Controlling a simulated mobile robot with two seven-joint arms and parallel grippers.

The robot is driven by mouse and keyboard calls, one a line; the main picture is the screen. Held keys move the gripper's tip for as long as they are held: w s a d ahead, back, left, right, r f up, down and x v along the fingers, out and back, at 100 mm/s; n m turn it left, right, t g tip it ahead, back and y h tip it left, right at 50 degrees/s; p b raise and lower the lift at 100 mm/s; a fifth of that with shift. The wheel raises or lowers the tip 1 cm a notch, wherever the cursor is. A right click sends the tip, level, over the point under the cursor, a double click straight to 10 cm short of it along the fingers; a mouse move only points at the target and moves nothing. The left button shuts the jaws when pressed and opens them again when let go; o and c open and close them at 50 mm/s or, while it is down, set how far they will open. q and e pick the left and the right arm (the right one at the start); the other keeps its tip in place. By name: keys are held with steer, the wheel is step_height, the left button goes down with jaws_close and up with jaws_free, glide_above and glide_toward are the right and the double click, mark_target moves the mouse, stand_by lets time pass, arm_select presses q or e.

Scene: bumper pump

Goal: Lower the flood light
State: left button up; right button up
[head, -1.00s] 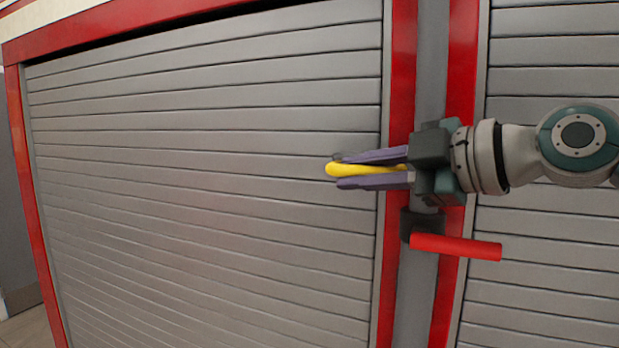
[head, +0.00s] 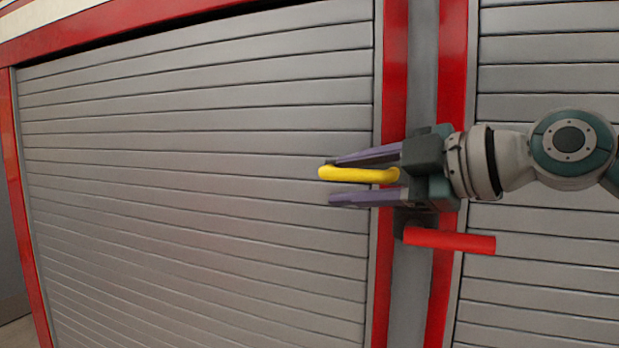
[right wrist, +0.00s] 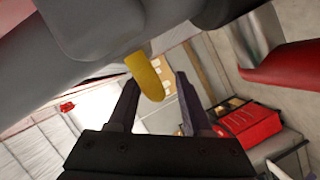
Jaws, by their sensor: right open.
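A yellow handle (head: 345,173) sticks out to the left in front of the grey slatted shutter. A red handle (head: 450,240) sticks out to the right, a little lower, on the grey post between the red frames. My right gripper (head: 331,181) comes in from the right with its purple fingers open, one above and one below the yellow handle. In the right wrist view, the yellow handle (right wrist: 146,77) reaches down between the open fingers. I see no flood light that I can name for certain. My left gripper is not in view.
Grey slatted shutters (head: 200,170) fill most of the head view, edged by red frames (head: 393,60). The red handle lies just below my right gripper. The right wrist view shows a red box (right wrist: 248,122) in the background.

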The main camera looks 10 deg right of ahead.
steer(key=shift+s+d+f+b, duration=0.1)
steer(key=shift+s+d+b, duration=0.2)
steer(key=b+v, duration=0.6)
steer(key=v, duration=0.3)
steer(key=shift+a, duration=0.1)
